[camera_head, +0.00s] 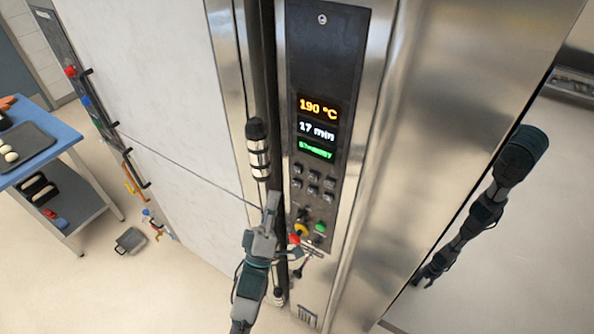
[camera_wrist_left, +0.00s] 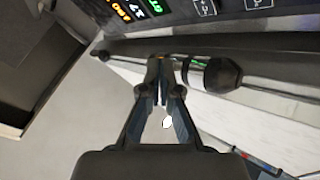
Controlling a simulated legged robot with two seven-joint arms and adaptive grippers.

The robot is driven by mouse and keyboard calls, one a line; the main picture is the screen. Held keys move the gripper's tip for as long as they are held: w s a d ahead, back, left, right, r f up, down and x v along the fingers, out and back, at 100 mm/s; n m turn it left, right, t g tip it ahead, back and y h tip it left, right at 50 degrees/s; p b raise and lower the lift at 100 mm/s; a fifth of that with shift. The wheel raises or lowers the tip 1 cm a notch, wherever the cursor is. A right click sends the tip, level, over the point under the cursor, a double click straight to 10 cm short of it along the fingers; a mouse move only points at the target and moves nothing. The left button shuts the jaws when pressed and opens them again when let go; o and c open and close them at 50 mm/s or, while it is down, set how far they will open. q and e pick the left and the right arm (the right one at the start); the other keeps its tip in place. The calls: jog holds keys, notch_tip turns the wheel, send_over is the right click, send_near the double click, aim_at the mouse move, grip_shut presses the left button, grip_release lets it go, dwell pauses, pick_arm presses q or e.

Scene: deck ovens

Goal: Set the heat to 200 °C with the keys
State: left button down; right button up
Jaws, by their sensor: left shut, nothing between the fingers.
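The oven's control panel (camera_head: 325,60) shows 190 °C in orange on its display (camera_head: 318,108), with 17 min in white and a green line below. Several small dark keys (camera_head: 313,181) sit in rows under the display. In the left wrist view, two keys (camera_wrist_left: 204,7) with white symbols show at the top edge, beside the tilted display (camera_wrist_left: 130,10). My left gripper (camera_head: 271,200) is shut and empty, left of and below the keys, apart from them. Its closed fingertips show in the left wrist view (camera_wrist_left: 160,65). My right gripper (camera_head: 431,272) is low at the right, small and dark; its jaws are unclear.
A vertical bar handle with a black end (camera_head: 257,145) stands just left of the panel, close to my left gripper. A blue-topped cart (camera_head: 60,140) stands far left.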

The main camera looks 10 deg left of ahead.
aim_at(297, 170)
pick_arm(q)
jog(key=w+d+b, duration=0.1)
jog(key=w+d, duration=0.1)
jog(key=w, duration=0.4)
jog(key=shift+w+d, duration=0.15)
jog(key=shift+w, duration=0.15)
jog(key=shift+w, duration=0.15)
dwell(1.1)
jog(key=shift+w+d, duration=0.1)
jog(key=shift+w, duration=0.05)
jog(key=shift+w+d+r, duration=0.1)
jog(key=shift+w, duration=0.3)
dwell(0.8)
jog(key=shift+s, duration=0.15)
jog(key=shift+s+a+p, duration=0.25)
jog(key=shift+s+p, duration=0.1)
jog(key=shift+s, duration=0.35)
